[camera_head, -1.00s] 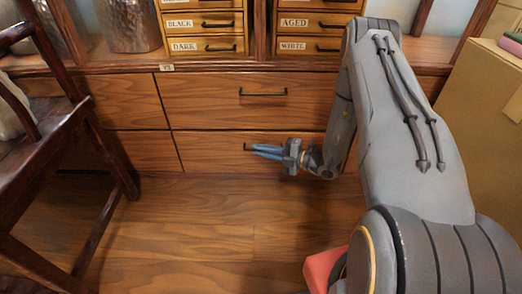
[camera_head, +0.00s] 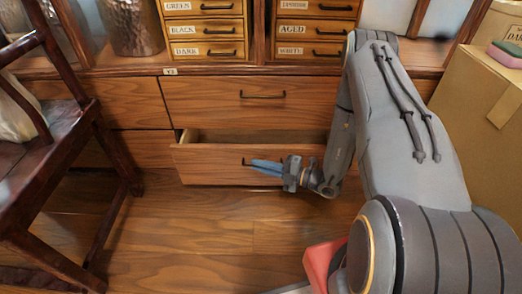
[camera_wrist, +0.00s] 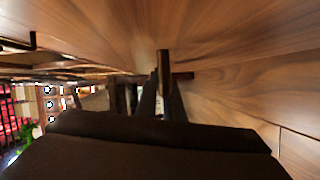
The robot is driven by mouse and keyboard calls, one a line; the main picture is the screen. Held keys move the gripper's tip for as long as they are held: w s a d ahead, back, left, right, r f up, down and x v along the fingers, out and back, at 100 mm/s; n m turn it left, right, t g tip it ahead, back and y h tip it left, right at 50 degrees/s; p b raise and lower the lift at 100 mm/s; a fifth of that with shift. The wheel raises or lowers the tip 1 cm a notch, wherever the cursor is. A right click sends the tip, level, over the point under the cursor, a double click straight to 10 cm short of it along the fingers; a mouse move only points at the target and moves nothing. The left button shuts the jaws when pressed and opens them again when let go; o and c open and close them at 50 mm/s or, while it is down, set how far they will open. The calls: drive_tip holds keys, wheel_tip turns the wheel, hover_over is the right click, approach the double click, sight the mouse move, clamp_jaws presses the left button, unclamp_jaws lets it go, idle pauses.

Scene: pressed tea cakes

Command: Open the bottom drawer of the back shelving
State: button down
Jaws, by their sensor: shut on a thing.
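The bottom drawer (camera_head: 215,168) of the back shelving (camera_head: 310,112) stands partly open, with its inside showing as a gap above its wooden front. Its dark bar handle (camera_head: 247,162) is mostly hidden by my gripper (camera_head: 268,166). My gripper's blue fingers are shut on the handle from the front right. In the wrist view the fingers (camera_wrist: 164,102) meet at the handle (camera_wrist: 182,76) close to the wood face. The wide drawer (camera_head: 260,88) above is closed.
A dark wooden chair (camera_head: 95,130) stands at the left, near the drawer's left end. A cardboard box (camera_head: 485,120) stands at the right. Small labelled drawers (camera_head: 207,28) sit above. The floor (camera_head: 210,235) in front of the drawer is clear.

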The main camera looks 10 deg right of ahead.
drive_tip(key=s+a+p, duration=0.2)
drive_tip(key=s, duration=0.6)
drive_tip(key=shift+p, duration=0.4)
drive_tip(key=c, duration=1.9)
unclamp_jaws()
drive_tip(key=p+v, duration=0.2)
drive_tip(key=v, duration=0.5)
drive_tip(key=shift+s+d, duration=0.25)
drive_tip(key=shift+d, duration=0.05)
